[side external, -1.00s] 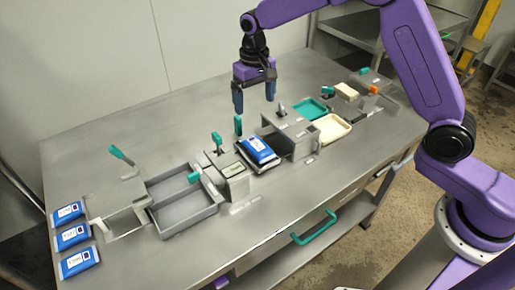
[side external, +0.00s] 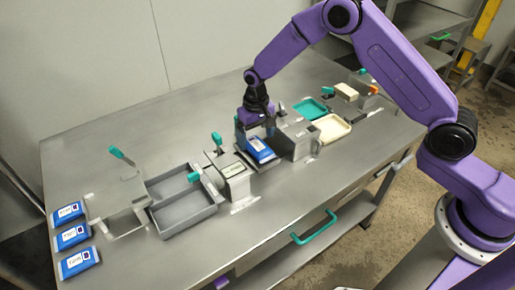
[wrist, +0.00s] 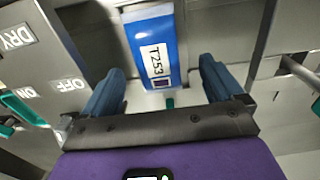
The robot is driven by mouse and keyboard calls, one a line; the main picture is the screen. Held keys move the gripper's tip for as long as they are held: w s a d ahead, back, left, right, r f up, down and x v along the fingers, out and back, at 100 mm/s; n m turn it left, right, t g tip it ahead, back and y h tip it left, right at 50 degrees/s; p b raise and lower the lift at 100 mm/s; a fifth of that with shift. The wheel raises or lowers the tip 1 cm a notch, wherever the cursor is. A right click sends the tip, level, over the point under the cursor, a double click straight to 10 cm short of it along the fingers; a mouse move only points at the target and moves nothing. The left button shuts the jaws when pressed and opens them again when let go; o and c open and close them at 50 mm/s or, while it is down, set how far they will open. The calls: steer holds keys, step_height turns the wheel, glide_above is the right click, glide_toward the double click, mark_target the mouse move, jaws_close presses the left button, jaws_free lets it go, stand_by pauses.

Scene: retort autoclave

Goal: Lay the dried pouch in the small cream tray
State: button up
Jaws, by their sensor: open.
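A blue pouch (side external: 262,148) with a white label lies on a metal plate between two grey blocks in the side view. In the wrist view the pouch (wrist: 153,50) reads T253. My gripper (side external: 255,133) is low over the pouch's far end. In the wrist view my open fingers (wrist: 163,85) stand apart to either side of the pouch's near end. I cannot tell whether they touch it. The small cream tray (side external: 331,128) lies right of the pouch, beyond a grey block, and looks empty.
A grey block (side external: 297,139) stands between pouch and cream tray. A teal tray (side external: 310,108) lies behind the cream one. A block with a teal lever (side external: 232,175) and a two-part grey bin (side external: 183,203) stand to the left. Three blue pouches (side external: 73,237) lie at far left.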

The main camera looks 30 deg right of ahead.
mark_target(258, 145)
steer(key=shift+d+f, duration=0.2)
steer(key=shift+f, duration=1.75)
steer(key=c, duration=1.3)
steer(key=shift+r, duration=0.6)
step_height(258, 145, up, 2)
steer(key=shift+r, duration=0.1)
steer(key=s+r, duration=0.2)
steer(key=s+d+r, duration=0.1)
steer(key=s+r, duration=0.1)
steer(key=r, duration=0.1)
steer(key=shift+s+d+r, duration=0.15)
steer(key=shift+s+r, duration=0.1)
steer(key=s+d+r, duration=0.2)
steer(key=s+r, duration=0.2)
steer(key=s, duration=0.4)
steer(key=s+d, duration=0.4)
steer(key=d, duration=0.8)
steer(key=w+a, duration=0.1)
steer(key=a, duration=0.2)
steer(key=w+a, duration=0.1)
steer(key=a, duration=0.3)
steer(key=w+a, duration=0.1)
steer(key=a, duration=0.3)
steer(key=shift+a+r, duration=0.1)
steer(key=shift+a, duration=0.15)
